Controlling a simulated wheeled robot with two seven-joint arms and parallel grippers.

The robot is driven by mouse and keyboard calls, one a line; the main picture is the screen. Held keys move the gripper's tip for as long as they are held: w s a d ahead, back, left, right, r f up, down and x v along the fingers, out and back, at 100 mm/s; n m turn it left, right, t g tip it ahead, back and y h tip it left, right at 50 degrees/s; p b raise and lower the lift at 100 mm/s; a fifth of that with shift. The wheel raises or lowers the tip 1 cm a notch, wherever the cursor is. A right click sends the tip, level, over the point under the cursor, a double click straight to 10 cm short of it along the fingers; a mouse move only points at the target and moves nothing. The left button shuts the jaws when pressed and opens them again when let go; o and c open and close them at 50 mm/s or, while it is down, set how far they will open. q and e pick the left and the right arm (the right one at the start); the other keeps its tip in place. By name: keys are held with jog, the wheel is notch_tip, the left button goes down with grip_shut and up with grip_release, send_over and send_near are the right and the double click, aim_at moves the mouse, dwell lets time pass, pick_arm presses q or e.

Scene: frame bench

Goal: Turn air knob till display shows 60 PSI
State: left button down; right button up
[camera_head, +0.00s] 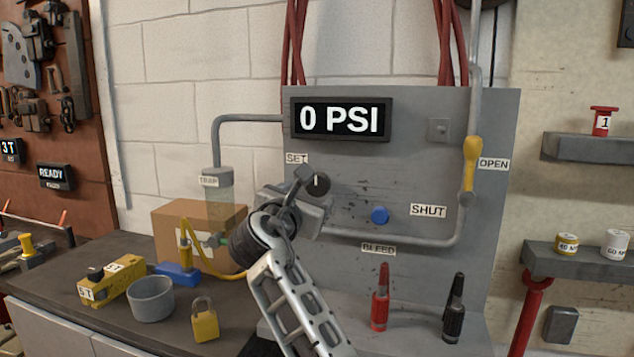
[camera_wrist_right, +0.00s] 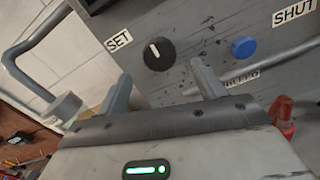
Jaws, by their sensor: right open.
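The black air knob (camera_head: 318,184) with a white pointer line sits on the grey panel beside the SET label, partly hidden by my right gripper. It also shows whole in the right wrist view (camera_wrist_right: 158,53), its line slightly tilted from upright. The display (camera_head: 340,119) above it reads 0 PSI. My right gripper (camera_head: 308,188) is in front of the knob. In the right wrist view its two fingers (camera_wrist_right: 163,80) are apart and empty, with the knob beyond and between them. I see no contact with the knob. My left gripper is not in view.
A blue button (camera_head: 379,215) is right of the knob. A yellow lever (camera_head: 471,165) is on the pipe by the OPEN label. Red (camera_head: 380,297) and black (camera_head: 454,308) tools stand below. A padlock (camera_head: 204,320), grey cup (camera_head: 151,298) and box (camera_head: 172,227) are on the left bench.

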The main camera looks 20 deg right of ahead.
aim_at(316, 187)
jog(key=x, duration=0.7)
jog(key=shift+w+d+p, duration=0.15)
jog(key=shift+w+p, duration=0.1)
jog(key=shift+p, duration=0.15)
jog(key=c, duration=1)
